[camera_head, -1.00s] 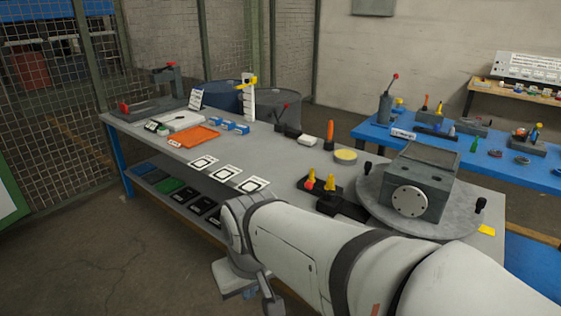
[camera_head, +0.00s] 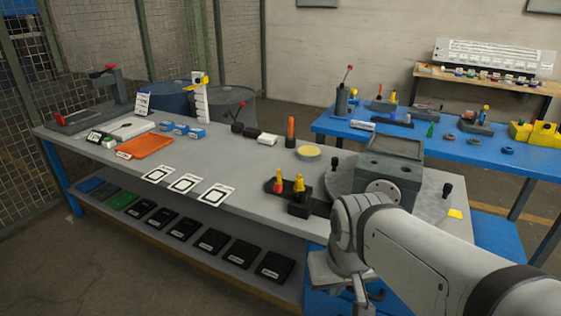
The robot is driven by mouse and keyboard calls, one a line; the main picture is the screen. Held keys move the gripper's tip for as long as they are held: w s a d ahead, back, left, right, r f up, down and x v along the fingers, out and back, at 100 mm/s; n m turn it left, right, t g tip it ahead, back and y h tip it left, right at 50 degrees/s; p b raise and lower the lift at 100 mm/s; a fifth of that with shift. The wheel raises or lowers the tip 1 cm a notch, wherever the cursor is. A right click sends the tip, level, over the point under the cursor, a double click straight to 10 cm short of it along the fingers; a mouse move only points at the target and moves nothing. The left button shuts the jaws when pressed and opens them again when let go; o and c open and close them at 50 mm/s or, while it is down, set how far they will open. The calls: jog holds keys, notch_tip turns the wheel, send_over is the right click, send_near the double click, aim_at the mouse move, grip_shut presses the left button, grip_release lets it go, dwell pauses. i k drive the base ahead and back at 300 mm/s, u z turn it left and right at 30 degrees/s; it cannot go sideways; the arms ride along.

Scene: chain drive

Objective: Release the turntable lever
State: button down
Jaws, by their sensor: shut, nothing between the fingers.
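The round grey turntable (camera_head: 432,208) is at the right end of the grey bench and carries a dark grey block (camera_head: 390,168) with a round light plate on its face. Black knobs stand at its rim, one at the right (camera_head: 447,190). A dark base left of it holds a red and yellow handle (camera_head: 278,183) and a yellow handle on a black block (camera_head: 299,190); I cannot tell which part is the turntable lever. My gripper (camera_head: 362,298) is shut and empty, low at the bottom edge in front of the bench, apart from the handles. My arm hides the turntable's near side.
The grey bench (camera_head: 235,215) also holds white marked cards (camera_head: 185,183), an orange tray (camera_head: 146,145), a yellow disc (camera_head: 308,151) and an upright orange-handled part (camera_head: 290,130). Black trays (camera_head: 210,240) lie on its lower shelf. A blue table (camera_head: 470,152) stands behind. Floor at front left is clear.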

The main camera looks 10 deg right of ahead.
aim_at(302, 195)
jog(key=u, duration=0.05)
jog(key=i, duration=1)
jog(key=z, duration=0.05)
